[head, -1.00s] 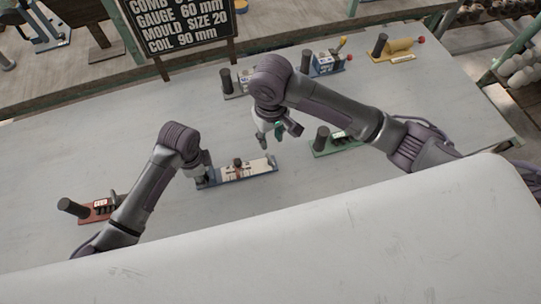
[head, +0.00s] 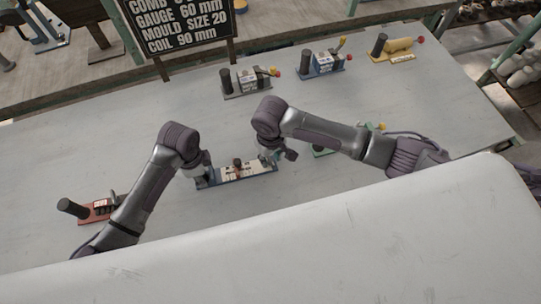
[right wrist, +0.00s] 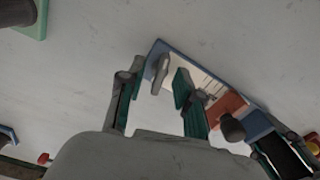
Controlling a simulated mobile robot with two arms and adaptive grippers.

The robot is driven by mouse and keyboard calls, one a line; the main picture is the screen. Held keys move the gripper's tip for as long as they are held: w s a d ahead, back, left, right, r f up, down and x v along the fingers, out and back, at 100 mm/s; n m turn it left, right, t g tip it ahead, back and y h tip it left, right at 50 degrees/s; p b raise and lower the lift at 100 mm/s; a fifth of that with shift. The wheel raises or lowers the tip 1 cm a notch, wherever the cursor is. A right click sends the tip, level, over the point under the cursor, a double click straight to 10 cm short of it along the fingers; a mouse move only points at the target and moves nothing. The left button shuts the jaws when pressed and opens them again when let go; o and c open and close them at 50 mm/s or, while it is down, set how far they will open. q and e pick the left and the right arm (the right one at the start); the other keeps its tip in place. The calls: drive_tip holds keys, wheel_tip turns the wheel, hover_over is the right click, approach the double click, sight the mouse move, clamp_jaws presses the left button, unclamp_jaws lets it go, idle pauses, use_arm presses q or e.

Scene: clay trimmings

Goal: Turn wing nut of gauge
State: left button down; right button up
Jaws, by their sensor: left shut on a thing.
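The gauge (head: 236,174) is a long blue bar with a cream scale, lying on the table. A red slider with a dark knob (head: 237,164) stands at its middle; the slider (right wrist: 226,106) also shows in the right wrist view. A grey upright piece that looks like the wing nut (right wrist: 160,72) stands at the bar's near end in that view. My left gripper (head: 200,178) is shut on the gauge's left end. My right gripper (head: 279,158) is at the gauge's right end; its fingers (right wrist: 158,92) are apart, with the grey piece showing between them, and contact is unclear.
A green-based device (head: 322,150) is partly hidden behind my right arm. A red device (head: 97,211) lies at left. Grey (head: 247,87), blue (head: 321,66) and yellow (head: 396,49) devices stand along the back. A black sign (head: 180,22) stands behind the table. The table between is clear.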

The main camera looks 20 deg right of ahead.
clamp_jaws()
idle(0.3)
drive_tip(key=n, duration=0.4)
drive_tip(key=shift+n, duration=0.4)
drive_tip(key=n, duration=0.4)
drive_tip(key=shift+w+r+n, duration=0.1)
drive_tip(key=shift+n, duration=0.2)
drive_tip(key=n, duration=1.2)
drive_tip(key=shift+n, duration=0.4)
